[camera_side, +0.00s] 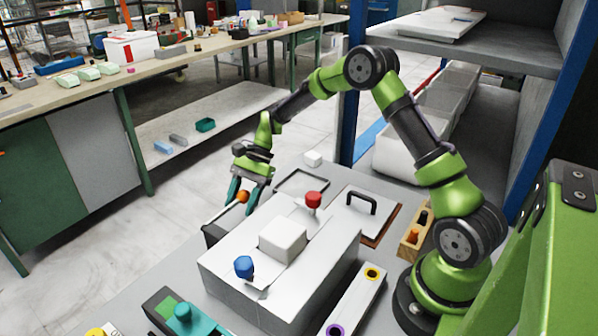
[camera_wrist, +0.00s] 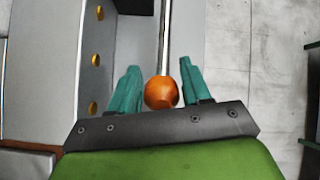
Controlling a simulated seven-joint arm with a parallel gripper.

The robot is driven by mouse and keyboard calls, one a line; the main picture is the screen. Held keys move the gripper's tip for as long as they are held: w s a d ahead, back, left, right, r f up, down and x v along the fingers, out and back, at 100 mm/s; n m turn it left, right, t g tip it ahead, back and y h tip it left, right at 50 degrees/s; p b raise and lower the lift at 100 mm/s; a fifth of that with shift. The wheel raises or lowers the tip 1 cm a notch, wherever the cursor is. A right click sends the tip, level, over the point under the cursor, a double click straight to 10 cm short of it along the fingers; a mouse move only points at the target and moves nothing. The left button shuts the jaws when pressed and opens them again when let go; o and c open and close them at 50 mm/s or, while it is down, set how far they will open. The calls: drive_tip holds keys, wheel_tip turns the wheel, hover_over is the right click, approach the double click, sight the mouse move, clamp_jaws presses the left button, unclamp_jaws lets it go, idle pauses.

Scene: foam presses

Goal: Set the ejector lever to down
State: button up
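An orange ball knob (camera_side: 243,196) is at the far left side of the white press (camera_side: 235,265). In the wrist view the orange knob (camera_wrist: 161,93) sits on the end of a thin pale rod (camera_wrist: 165,40); I take this as the ejector lever, though no label shows. My gripper (camera_side: 243,190) has its teal fingers on either side of the knob, and in the wrist view the fingers (camera_wrist: 160,88) also flank it closely. I cannot tell whether they touch it. The lever's pivot is hidden in the side view.
A red knob (camera_side: 313,200), a blue knob (camera_side: 243,266) and a white block (camera_side: 283,238) are on the press top. A black-handled white plate (camera_side: 350,222) lies behind it. A wooden holder (camera_side: 413,236) stands near my base. Floor is free left of the press.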

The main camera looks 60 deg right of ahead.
drive_tip(key=shift+o, duration=0.8)
drive_tip(key=shift+d, duration=0.1)
drive_tip(key=shift+d, duration=0.1)
drive_tip(key=shift+d+r, duration=0.1)
drive_tip(key=shift+r, duration=0.05)
drive_tip(key=v, duration=1.6)
drive_tip(key=shift+r, duration=0.2)
drive_tip(key=shift+s+d, duration=0.1)
